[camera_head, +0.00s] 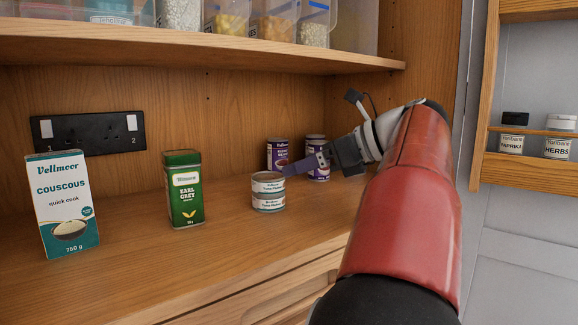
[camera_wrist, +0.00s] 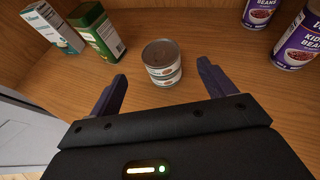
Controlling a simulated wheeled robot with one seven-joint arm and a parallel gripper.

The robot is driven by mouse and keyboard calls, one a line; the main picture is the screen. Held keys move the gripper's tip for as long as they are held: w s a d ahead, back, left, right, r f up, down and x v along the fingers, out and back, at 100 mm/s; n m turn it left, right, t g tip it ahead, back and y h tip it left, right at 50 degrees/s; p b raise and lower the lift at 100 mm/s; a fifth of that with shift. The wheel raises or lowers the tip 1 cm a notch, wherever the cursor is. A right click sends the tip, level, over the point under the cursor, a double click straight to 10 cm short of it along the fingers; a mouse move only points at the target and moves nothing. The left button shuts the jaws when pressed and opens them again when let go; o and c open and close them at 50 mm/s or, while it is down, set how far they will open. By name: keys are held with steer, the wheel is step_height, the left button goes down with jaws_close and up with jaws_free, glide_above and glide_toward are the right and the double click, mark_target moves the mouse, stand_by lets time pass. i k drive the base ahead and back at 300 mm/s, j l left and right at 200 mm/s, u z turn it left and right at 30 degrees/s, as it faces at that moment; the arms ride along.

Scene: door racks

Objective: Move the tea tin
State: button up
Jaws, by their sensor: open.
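The tea tin (camera_head: 183,190) is a green tin labelled Earl Grey, standing upright on the wooden counter between the couscous box and the short cans. It also shows in the wrist view (camera_wrist: 97,31) at the upper left, outside my fingers. My gripper (camera_head: 305,164) is open and empty, to the right of the tea tin and apart from it. In the wrist view its two dark fingers (camera_wrist: 163,92) are spread, with a stack of two short tuna cans (camera_wrist: 161,62) standing just beyond the gap between them.
A couscous box (camera_head: 66,205) stands left of the tea tin. Kidney bean cans (camera_head: 277,154) stand behind my gripper. A shelf (camera_head: 200,56) with food containers hangs above. A door rack (camera_head: 527,164) with spice jars is at the right. Counter in front of the tin is clear.

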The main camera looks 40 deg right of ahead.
mark_target(182, 167)
steer(key=k+l, duration=0.3)
steer(key=k, duration=0.15)
steer(key=k+l, duration=0.3)
steer(key=k, duration=0.15)
